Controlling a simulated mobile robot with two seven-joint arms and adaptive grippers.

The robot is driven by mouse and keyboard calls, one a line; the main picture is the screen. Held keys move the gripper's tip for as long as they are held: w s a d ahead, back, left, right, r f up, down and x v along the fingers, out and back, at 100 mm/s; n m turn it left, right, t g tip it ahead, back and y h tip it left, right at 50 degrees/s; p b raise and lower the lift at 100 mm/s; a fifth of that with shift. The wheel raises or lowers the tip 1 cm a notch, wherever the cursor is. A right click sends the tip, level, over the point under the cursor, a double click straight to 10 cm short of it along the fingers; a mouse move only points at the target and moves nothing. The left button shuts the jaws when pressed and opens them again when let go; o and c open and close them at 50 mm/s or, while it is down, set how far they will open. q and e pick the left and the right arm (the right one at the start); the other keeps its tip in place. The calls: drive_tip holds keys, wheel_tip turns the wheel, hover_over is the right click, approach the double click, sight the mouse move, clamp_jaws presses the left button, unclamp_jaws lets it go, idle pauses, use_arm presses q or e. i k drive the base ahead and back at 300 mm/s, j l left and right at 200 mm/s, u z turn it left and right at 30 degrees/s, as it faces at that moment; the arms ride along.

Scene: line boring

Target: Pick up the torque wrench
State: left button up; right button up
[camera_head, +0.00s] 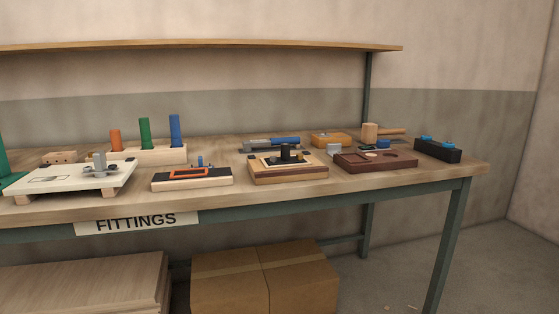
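A long tool with a blue handle and a grey metal end (270,143) lies towards the back of the workbench, right of the middle. It may be the torque wrench, but it is too small to tell for sure. The wooden block with a black knob in front of it hides part of its lower side. Neither of my grippers is in view.
The wooden workbench (290,203) carries a block with a black knob (288,172), an orange-framed block (192,178), a dark red tray (375,162), a mallet (371,132) and a black box (437,150). A shelf (200,45) runs above. A cardboard box (264,280) stands below.

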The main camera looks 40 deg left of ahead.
sight(247, 146)
drive_tip(key=i+u, duration=0.25)
drive_tip(key=i, duration=0.4)
drive_tip(key=i+u, duration=0.2)
drive_tip(key=i, duration=0.4)
drive_tip(key=i+l+u, duration=0.25)
drive_tip(key=i, duration=0.4)
drive_tip(key=j, duration=0.1)
